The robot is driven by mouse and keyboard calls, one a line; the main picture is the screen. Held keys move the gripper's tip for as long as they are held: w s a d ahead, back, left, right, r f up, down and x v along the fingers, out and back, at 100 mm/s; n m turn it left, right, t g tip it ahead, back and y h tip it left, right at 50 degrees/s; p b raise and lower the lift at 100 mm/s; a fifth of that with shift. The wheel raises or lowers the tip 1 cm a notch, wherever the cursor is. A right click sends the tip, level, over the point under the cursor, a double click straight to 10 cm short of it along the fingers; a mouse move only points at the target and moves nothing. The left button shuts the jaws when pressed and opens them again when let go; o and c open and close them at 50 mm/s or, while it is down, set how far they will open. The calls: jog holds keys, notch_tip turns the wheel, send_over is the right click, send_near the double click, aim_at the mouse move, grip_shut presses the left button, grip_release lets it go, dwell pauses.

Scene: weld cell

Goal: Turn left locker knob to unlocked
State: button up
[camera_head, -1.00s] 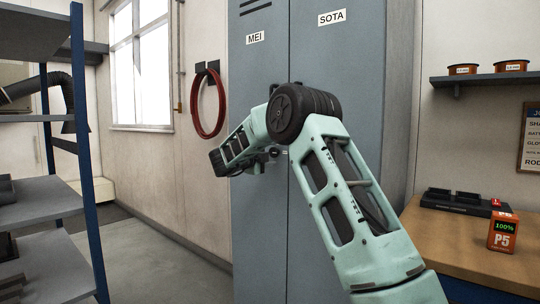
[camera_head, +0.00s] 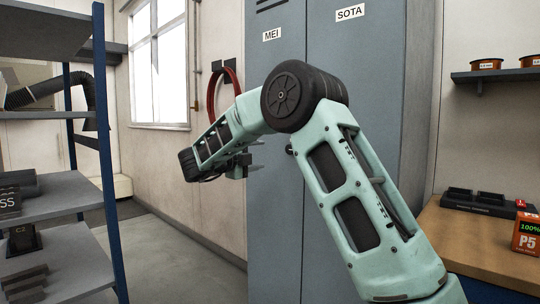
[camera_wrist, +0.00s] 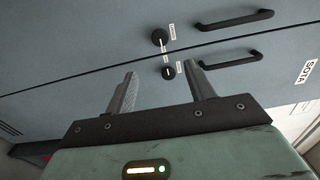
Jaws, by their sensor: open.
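The left locker, labelled MEI, has a blue-grey door (camera_head: 272,215). Its round black knob (camera_wrist: 160,37) with a white pointer mark shows in the wrist view, beside a small white label. In the head view a dark part that looks like this knob (camera_head: 290,150) shows beside my arm. The right locker's knob (camera_wrist: 168,72), smaller in view, lies across the door seam. My gripper (camera_wrist: 160,82) is open and empty, with its fingers pointing toward the lockers and apart from both knobs. It also shows left of the knob in the head view (camera_head: 258,155).
Two black door handles, the left locker's (camera_wrist: 233,19) and the right locker's (camera_wrist: 230,52), stick out near the knobs. A blue-posted shelf rack (camera_head: 104,160) stands left. A workbench (camera_head: 460,232) stands right. A red hose (camera_head: 212,92) hangs on the wall behind my arm.

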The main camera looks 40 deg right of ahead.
jog(key=shift+s+a, duration=0.15)
jog(key=shift+a, duration=1.35)
